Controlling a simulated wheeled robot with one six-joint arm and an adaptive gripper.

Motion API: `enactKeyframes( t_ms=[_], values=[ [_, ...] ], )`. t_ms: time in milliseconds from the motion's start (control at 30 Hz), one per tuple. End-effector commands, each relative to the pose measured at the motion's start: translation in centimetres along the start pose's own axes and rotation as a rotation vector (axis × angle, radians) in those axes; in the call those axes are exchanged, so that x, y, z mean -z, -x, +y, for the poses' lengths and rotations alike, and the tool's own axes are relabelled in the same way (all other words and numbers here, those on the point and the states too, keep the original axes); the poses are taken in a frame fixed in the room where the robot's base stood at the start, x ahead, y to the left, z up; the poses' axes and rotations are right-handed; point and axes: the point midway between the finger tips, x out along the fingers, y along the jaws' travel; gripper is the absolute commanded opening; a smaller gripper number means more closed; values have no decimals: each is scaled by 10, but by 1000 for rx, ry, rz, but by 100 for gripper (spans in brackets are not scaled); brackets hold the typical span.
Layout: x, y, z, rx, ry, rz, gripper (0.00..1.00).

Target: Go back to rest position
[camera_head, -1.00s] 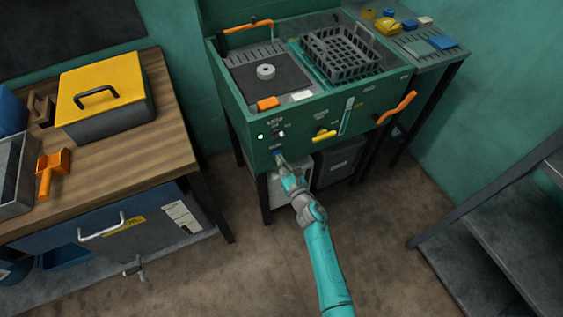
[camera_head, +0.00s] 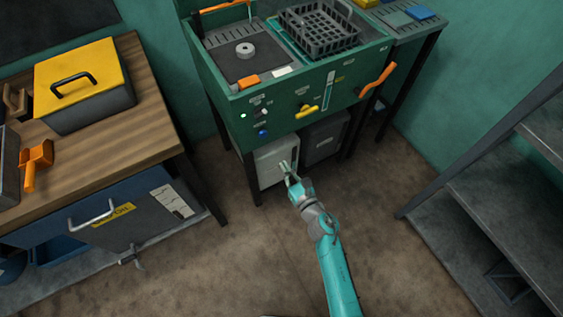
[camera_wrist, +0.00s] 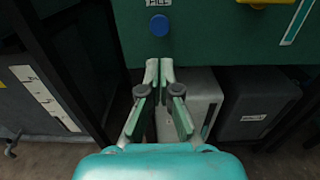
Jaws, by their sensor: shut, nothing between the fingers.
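My gripper (camera_head: 286,170) is at the end of my teal arm, in front of the green machine (camera_head: 222,106) and below its control panel. In the wrist view my gripper (camera_wrist: 159,64) points forward with its fingertips together and nothing between them. The blue button (camera_head: 263,132) on the panel stands above and apart from my fingertips. It also shows in the wrist view (camera_wrist: 159,25). A small green light (camera_head: 243,115) is lit on the panel.
A white box (camera_head: 268,160) and a dark box (camera_head: 325,138) stand under the machine. A wooden bench (camera_head: 110,140) with a yellow-lidded box (camera_head: 82,80) is at left. Grey metal steps (camera_head: 490,200) are at right. The floor (camera_head: 235,260) in front is clear.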

Motion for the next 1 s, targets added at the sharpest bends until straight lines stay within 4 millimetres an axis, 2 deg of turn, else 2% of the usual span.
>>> enactKeyframes(
  t_ms=[567, 667, 767, 867, 1000],
  values=[
    [0, 1, 0, 0, -1, 0, 0],
    [2, 8, 0, 6, -28, 1, 0],
    [5, 28, 0, 27, -125, 0, 0],
    [8, 64, 2, 64, -303, -7, 0],
    [6, 122, 4, 129, -614, -34, 0]
  ],
)
